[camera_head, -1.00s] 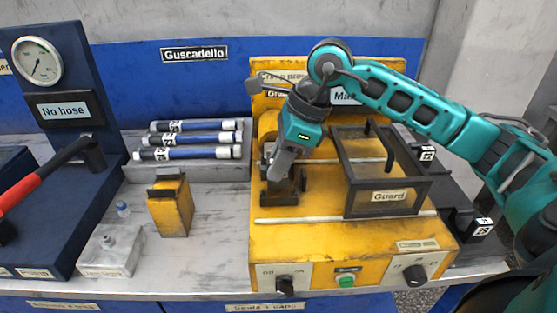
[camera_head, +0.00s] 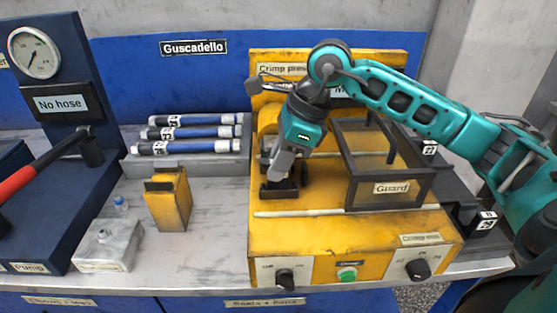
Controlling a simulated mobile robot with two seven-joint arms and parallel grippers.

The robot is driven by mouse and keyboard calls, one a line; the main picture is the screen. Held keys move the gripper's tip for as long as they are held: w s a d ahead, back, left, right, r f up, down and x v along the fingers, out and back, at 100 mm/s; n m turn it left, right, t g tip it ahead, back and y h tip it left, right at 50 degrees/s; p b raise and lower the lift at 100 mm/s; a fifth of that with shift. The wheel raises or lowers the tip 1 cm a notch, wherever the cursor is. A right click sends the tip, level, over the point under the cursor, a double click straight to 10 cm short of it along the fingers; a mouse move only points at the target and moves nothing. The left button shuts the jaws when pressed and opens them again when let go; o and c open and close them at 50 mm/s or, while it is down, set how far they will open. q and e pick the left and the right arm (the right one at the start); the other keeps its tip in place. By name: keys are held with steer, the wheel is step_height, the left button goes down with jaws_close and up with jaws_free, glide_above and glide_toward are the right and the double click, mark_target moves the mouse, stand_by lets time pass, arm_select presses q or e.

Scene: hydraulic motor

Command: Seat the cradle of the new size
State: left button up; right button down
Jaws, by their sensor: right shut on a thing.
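A dark cradle block (camera_head: 277,190) sits low at the left of the yellow crimp press (camera_head: 330,233), under my right gripper. My right gripper (camera_head: 283,172) points down over the press and is shut on this dark block; its fingertips partly hide it. Whether the block is fully down in its seat cannot be told. Another dark cradle (camera_head: 478,222) with a white number label lies on the dark rack right of the press, and another label (camera_head: 430,148) shows farther back. My left gripper is not in view.
The framed guard (camera_head: 392,188) stands just right of my gripper. Blue hoses (camera_head: 190,134) lie on a grey rack at left. A yellow block (camera_head: 168,202) and a grey box (camera_head: 110,246) stand on the bench. A pump panel (camera_head: 60,140) with a red lever (camera_head: 22,182) is far left.

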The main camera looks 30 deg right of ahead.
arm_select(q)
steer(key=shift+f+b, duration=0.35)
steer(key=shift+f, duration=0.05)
arm_select(e)
steer(key=shift+f, duration=0.35)
steer(key=c, duration=1)
jaws_free()
steer(key=shift+o, duration=0.4)
steer(key=shift+f, duration=0.1)
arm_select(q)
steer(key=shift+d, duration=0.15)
arm_select(e)
steer(key=shift+d+r, duration=0.1)
steer(key=shift+r, duration=0.15)
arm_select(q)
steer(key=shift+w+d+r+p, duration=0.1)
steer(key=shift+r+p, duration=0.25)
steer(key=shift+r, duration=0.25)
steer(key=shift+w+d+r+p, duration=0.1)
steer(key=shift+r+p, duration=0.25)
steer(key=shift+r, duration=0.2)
arm_select(e)
steer(key=v, duration=1.2)
steer(key=shift+r, duration=0.25)
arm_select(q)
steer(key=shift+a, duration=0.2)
arm_select(e)
steer(key=shift+s, duration=0.15)
